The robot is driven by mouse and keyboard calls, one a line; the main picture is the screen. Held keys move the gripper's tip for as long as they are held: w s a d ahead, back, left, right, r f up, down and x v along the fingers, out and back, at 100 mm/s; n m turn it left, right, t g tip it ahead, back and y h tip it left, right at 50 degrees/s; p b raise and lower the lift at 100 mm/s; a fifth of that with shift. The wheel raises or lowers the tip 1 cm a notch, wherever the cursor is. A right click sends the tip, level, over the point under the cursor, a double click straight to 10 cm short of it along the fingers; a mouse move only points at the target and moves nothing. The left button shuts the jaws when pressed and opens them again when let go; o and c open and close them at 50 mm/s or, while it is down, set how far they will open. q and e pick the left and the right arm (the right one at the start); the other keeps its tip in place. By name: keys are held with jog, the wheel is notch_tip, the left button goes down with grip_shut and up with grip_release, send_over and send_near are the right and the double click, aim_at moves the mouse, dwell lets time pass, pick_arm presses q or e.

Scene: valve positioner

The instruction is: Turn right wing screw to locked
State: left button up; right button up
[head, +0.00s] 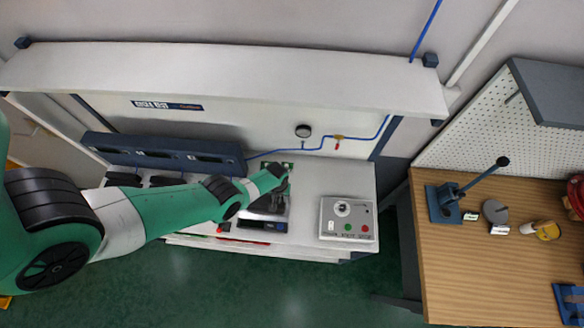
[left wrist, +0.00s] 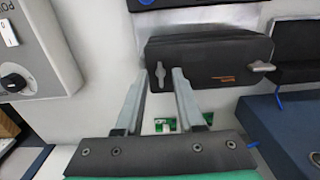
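The valve positioner is a dark box (left wrist: 215,60) with an orange mark. In the left wrist view one grey wing screw (left wrist: 160,74) is on its left side, with its wing upright in the picture. A second wing screw (left wrist: 262,67) is on its right side, with its wing sideways. My left gripper (left wrist: 163,74) is open, its fingertips on either side of the upright wing screw, with gaps showing; I cannot tell whether they are level with it in depth. In the head view my left gripper (head: 279,178) hides most of the positioner (head: 268,204). My right gripper is not in view.
A grey control box (head: 348,219) with a knob and buttons stands beside the positioner on the white bench (head: 310,180). Green pieces (left wrist: 165,125) lie behind the fingers. A row of dark blue units (head: 160,152) is at the left. A wooden table (head: 480,270) stands at the right.

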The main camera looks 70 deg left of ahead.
pick_arm(q)
grip_shut()
jog(key=shift+m, duration=0.4)
dwell(0.4)
jog(key=m, duration=0.3)
jog(key=shift+m, duration=0.3)
jog(key=m, duration=0.4)
jog(key=shift+m, duration=0.3)
jog(key=m, duration=0.4)
jog(key=shift+m, duration=2.5)
